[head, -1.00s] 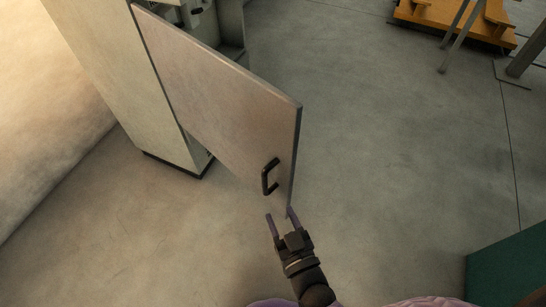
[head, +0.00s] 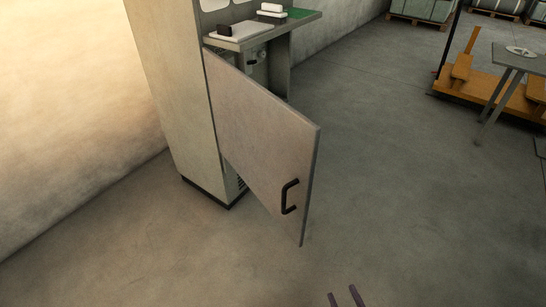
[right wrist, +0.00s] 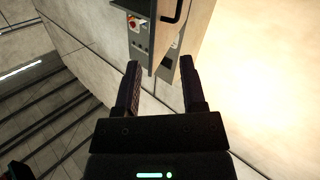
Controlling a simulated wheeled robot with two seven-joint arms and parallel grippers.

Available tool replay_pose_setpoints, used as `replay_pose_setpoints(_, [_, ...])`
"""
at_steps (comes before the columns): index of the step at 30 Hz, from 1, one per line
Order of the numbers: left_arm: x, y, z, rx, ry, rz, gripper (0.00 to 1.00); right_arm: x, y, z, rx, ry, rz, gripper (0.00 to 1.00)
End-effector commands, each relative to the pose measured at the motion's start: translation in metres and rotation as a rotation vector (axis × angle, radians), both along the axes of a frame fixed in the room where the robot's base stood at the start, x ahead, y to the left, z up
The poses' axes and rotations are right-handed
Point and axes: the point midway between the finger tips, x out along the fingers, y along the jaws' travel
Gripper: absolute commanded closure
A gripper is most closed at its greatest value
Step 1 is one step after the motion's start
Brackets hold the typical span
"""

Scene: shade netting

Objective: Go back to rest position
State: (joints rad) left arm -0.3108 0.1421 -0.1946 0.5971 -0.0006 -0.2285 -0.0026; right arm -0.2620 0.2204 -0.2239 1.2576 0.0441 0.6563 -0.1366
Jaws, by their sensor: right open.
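My right gripper (head: 344,296) shows only its two purple fingertips at the bottom edge of the head view. It is open and empty, below and apart from the black handle (head: 289,197) of the grey cabinet door (head: 262,130). The door stands swung open. In the right wrist view the two fingers (right wrist: 159,66) are spread, with the handle (right wrist: 172,12) and part of the cabinet beyond them. My left gripper is not in view.
The tall pale cabinet (head: 172,100) stands by the left wall, with a shelf (head: 300,25) holding small items. An orange platform (head: 490,92) and a grey table (head: 520,58) are at the far right. The floor right of the door is clear.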

Motion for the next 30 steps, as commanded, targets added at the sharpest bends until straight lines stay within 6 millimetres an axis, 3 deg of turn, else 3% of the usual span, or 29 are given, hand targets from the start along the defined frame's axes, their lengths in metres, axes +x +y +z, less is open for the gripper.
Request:
replay_pose_setpoints(9, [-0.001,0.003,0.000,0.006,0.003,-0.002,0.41,0.005,-0.110,0.014,-0.364,0.000,0.134,0.47])
replay_pose_setpoints(16, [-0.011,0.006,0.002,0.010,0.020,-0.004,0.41,-0.045,-0.173,-0.069,-0.473,0.423,0.002,0.47])
replay_pose_setpoints(20, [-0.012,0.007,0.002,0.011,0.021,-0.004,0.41,-0.099,-0.219,-0.111,-0.547,0.717,-0.103,0.47])
replay_pose_setpoints(23, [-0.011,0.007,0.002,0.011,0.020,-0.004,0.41,-0.160,-0.260,-0.135,-0.610,0.980,-0.207,0.47])
replay_pose_setpoints(25, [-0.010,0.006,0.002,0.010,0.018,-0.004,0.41,-0.213,-0.290,-0.144,-0.661,1.187,-0.295,0.47])
replay_pose_setpoints(28, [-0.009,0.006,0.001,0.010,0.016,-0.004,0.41,-0.301,-0.327,-0.138,-0.736,1.502,-0.441,0.47])
replay_pose_setpoints(30, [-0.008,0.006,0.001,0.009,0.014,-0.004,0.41,-0.305,-0.247,-0.175,-0.582,1.505,-0.370,0.47])
